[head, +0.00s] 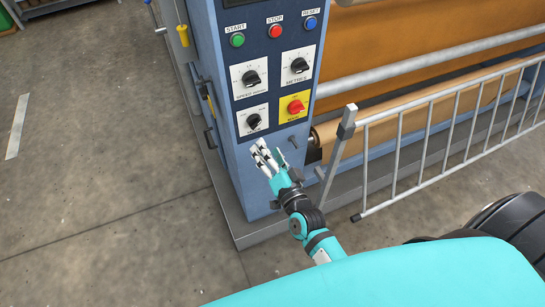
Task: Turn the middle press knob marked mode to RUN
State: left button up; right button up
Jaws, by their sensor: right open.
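The blue press control panel (277,90) stands upright at the top centre. A black knob (254,121) on a white plate sits at its lower left. I take it as the mode knob, but its label and the setting it points to are too small to read. My right gripper (266,150) is open and empty, just below this knob and in front of the panel, its fingers pointing up toward it. It seems apart from the knob. My left gripper is not in view.
The speed knob (251,77) and metres knob (299,66) sit above; a red switch on a yellow plate (295,107) is at right. Green (237,40), red (275,31) and blue (310,23) buttons top the panel. A grey railing (425,130) stands right. Floor at left is clear.

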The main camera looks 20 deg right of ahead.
jog(key=shift+s, duration=1.2)
jog(key=s+a+f+n+g+y+b, duration=0.1)
jog(key=s+f+n+g, duration=0.4)
jog(key=f, duration=1)
jog(key=s+f+n+g+b, duration=0.1)
jog(key=s+f+g, duration=0.35)
jog(key=f, duration=1.05)
jog(key=s+d+f+n+g, duration=0.1)
jog(key=s+d+f+g, duration=0.1)
jog(key=s+f, duration=0.4)
jog(key=s+d+f+n+g+h, duration=0.1)
jog(key=s+f, duration=0.5)
jog(key=s, duration=0.7)
jog(key=s+d+f+n+g+b, duration=0.1)
jog(key=s+d+f+n+g, duration=0.2)
jog(key=s+f, duration=0.3)
jog(key=s+d+g, duration=0.1)
jog(key=s, duration=0.3)
jog(key=shift+s+d+f+h, duration=0.15)
jog(key=shift+s+d+h, duration=0.05)
jog(key=shift+s+h, duration=0.1)
jog(key=shift+g, duration=0.25)
